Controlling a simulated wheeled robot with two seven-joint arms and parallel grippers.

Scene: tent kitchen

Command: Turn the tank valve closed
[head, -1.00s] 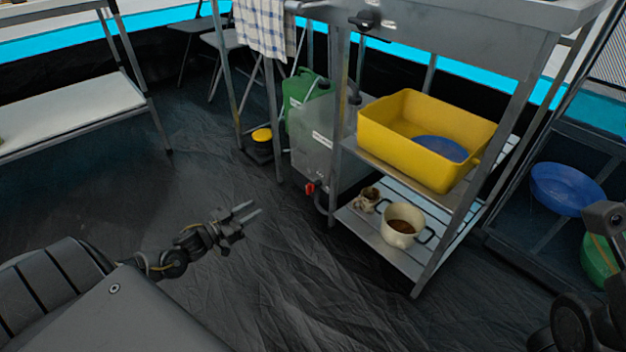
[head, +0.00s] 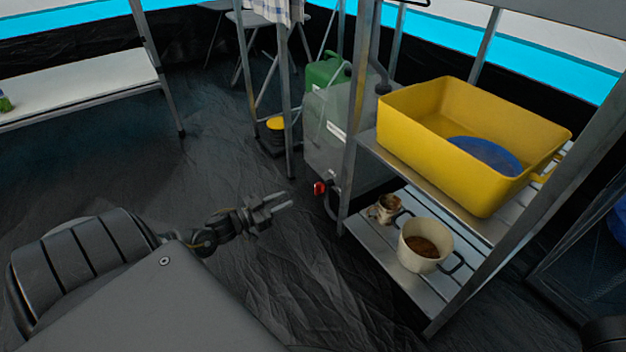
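The tank (head: 342,137) is a translucent grey-white container on the floor, partly behind the front post of the metal shelf unit. Its valve has a small red handle (head: 319,188) low at the tank's front corner. My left gripper (head: 284,202) is open and empty, with its two fingers pointing right towards the red handle. It is apart from the valve, a short way to its left in the picture. My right gripper is not in view; only a dark bit of my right arm may show at the bottom right corner.
The shelf unit (head: 352,165) holds a yellow basin (head: 420,141) with a blue bowl (head: 485,155) above, and a pot (head: 408,254) and a dirty mug (head: 384,208) below. A green canister (head: 325,72) stands behind the tank.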

